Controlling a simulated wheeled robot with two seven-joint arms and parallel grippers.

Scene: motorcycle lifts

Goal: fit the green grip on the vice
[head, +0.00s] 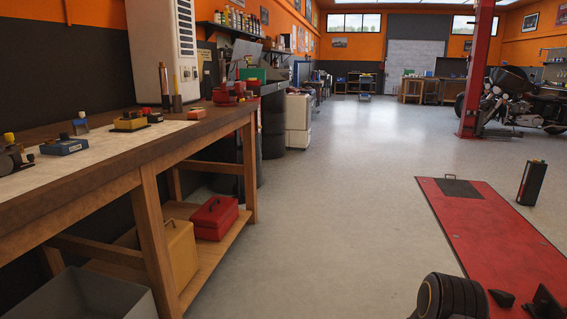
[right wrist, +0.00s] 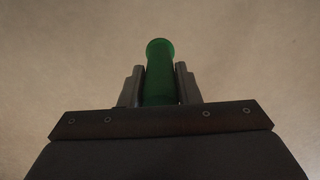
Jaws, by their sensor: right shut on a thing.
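The green grip (right wrist: 160,75) is a smooth green cylinder in the right wrist view. My right gripper (right wrist: 160,70) is shut on it, with one grey finger on each side, and the grip's far end sticks out past the fingertips. Its lower part is hidden behind the gripper body. A red object (head: 229,94) that looks like a vice stands at the far end of the workbench in the head view; it is too small to make out its handle. My left gripper is in neither view.
The wooden workbench (head: 190,132) runs along the left, with small tools and boxes on top. A red toolbox (head: 214,217) and a yellow box (head: 181,250) sit on its lower shelf. A red lift platform (head: 490,225) lies at right. The grey floor between is clear.

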